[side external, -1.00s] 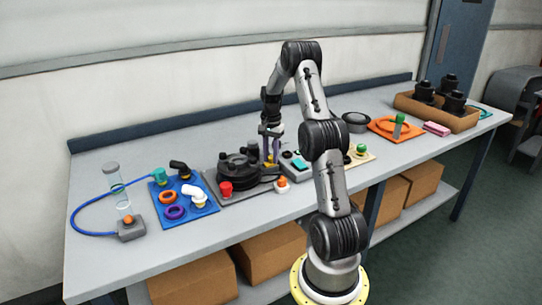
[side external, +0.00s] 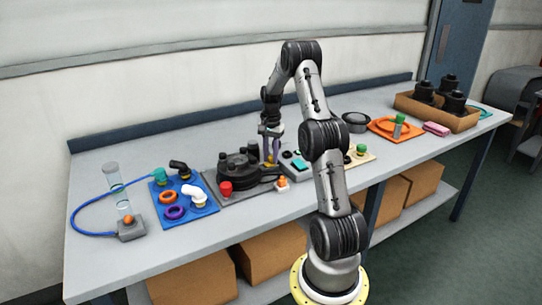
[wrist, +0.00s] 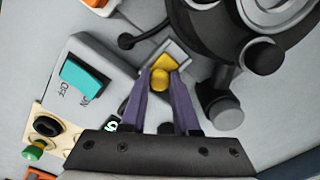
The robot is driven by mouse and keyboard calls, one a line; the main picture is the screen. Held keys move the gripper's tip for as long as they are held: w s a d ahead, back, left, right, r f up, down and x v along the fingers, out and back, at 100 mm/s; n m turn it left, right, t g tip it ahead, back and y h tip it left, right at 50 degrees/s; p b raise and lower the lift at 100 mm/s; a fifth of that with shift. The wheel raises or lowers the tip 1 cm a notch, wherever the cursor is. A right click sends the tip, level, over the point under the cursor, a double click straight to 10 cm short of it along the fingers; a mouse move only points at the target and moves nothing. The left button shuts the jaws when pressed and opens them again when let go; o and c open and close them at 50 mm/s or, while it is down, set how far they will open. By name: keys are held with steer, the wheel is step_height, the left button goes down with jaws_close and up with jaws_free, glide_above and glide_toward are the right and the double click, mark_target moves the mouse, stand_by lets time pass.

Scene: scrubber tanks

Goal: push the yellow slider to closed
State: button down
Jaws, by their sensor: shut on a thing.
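The yellow slider (wrist: 160,77) sits in a small grey frame (wrist: 174,52) in the wrist view. My gripper (wrist: 162,78) is pointed down at it, with its two purple fingers close on either side of the yellow knob, shut on it. In the side external view my gripper (side external: 270,160) is beside the round black tank unit (side external: 240,168), and the slider is mostly hidden by the fingers. The slider's exact end position along its frame cannot be told.
A grey box with a teal rocker switch (wrist: 86,76) stands close to the fingers. A black cylinder (wrist: 222,112) is close on the other side. A red knob (side external: 225,189) and an orange button (side external: 281,182) are near the front. A blue tray (side external: 180,212) of fittings lies left.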

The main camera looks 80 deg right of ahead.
steer(key=shift+w+a+r, duration=0.1)
steer(key=shift+w+a, duration=0.95)
steer(key=shift+w, duration=0.1)
steer(key=c, duration=0.6)
jaws_free()
steer(key=shift+c, duration=0.2)
step_height(320, 180, up, 14)
